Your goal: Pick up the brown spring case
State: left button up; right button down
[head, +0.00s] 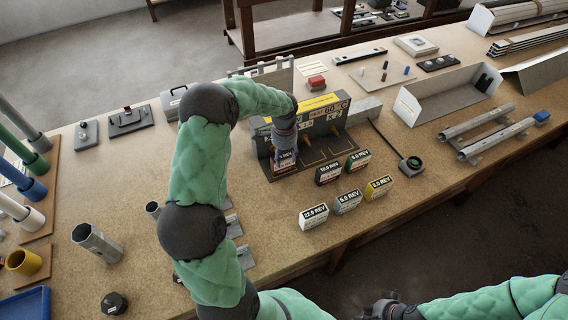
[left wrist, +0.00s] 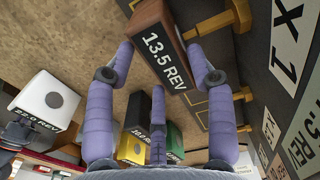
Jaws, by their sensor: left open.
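The brown spring case (left wrist: 152,22), labelled 13.5 REV, lies between the spread fingers of my left gripper (left wrist: 165,66) in the left wrist view. The fingers are open, one on each side of the case and a third below; whether any finger touches it I cannot tell. In the head view my left gripper (head: 285,146) points down over the case (head: 284,161), which stands at the left end of the dark rack and is partly covered by the gripper. My right gripper (head: 384,308) is at the bottom edge, too small and dark to read.
A metal tube (head: 97,243) stands at left. A black device (head: 412,163) stands right.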

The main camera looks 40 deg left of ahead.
aim_at(284, 163)
pick_arm(q)
jog(key=shift+f+b, duration=0.4)
jog(key=shift+f, duration=2.2)
grip_shut()
jog(key=shift+r, duration=0.1)
